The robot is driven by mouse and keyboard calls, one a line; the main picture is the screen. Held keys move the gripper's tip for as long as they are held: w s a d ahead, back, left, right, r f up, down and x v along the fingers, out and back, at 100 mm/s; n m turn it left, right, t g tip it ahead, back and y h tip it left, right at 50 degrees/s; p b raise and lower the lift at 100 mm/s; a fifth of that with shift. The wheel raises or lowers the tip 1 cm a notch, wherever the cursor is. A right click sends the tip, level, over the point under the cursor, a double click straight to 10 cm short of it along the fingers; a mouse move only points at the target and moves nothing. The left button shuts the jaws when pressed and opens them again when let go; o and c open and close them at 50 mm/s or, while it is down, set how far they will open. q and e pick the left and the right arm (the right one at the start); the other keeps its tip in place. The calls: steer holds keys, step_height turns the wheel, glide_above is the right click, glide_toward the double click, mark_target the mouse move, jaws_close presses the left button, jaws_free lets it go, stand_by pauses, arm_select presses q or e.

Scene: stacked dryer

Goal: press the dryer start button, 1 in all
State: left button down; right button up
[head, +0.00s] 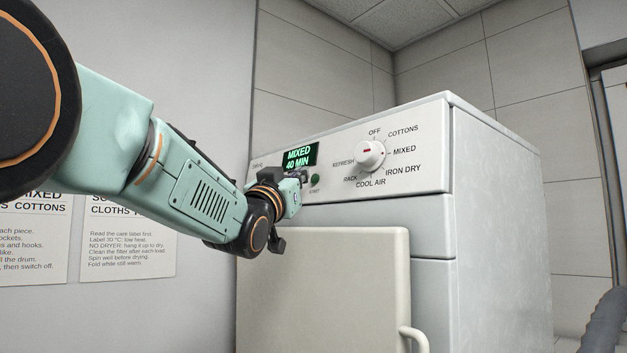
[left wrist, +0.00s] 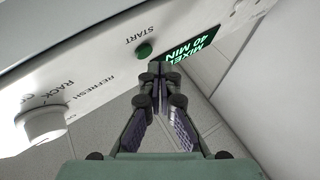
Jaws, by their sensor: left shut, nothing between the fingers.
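The green start button (head: 315,181) is on the white dryer's front panel (head: 420,125), above the word START. It also shows in the left wrist view (left wrist: 144,50), just beyond my fingertips. My left gripper (head: 303,176) is shut and empty, close to the panel just left of the button. In the left wrist view my left fingertips (left wrist: 157,74) are together, a little below and right of the button, and the button is uncovered. I cannot tell whether they touch the panel. My right gripper is in neither view.
The lit display (head: 300,157) reads MIXED 40 MIN. The program knob (head: 370,155) stands right of it, its red mark toward MIXED. Below is the closed door (head: 330,290) with a handle (head: 414,340). Care notices (head: 128,235) hang on the left wall.

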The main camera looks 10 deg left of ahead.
arm_select(q)
steer(key=shift+s+a+r+b, duration=0.2)
steer(key=shift+s+a+b, duration=0.25)
steer(key=shift+s+a, duration=0.4)
steer(key=shift+s+a+r+b, duration=0.2)
steer(key=shift+s+a+b, duration=0.2)
steer(key=shift+s+a, duration=0.45)
steer(key=shift+s+d, duration=0.2)
steer(key=shift+s, duration=0.05)
step_height(320, 180, down, 35)
steer(key=w+a+n+g+y+b, duration=0.2)
steer(key=g+y+b, duration=0.1)
steer(key=g, duration=0.3)
steer(key=s+f+g+b, duration=0.15)
steer(key=s+f, duration=0.25)
steer(key=f, duration=0.6)
steer(key=s+f+g, duration=0.3)
steer(key=f, duration=0.8)
steer(key=s+f+n+g+b, duration=0.1)
steer(key=s+f+g+b, duration=0.15)
steer(key=s+f, duration=0.7)
steer(key=s+f+g+b, duration=0.1)
steer(key=s+f+g, duration=0.2)
steer(key=s+f, duration=0.65)
steer(key=s+f+g+y+b, duration=0.1)
steer(key=s+f+g+b, duration=0.2)
steer(key=s+f, duration=1.4)
steer(key=s+g, duration=0.4)
steer(key=shift+s+a+f+b, duration=0.35)
steer(key=shift+s+a+f, duration=0.05)
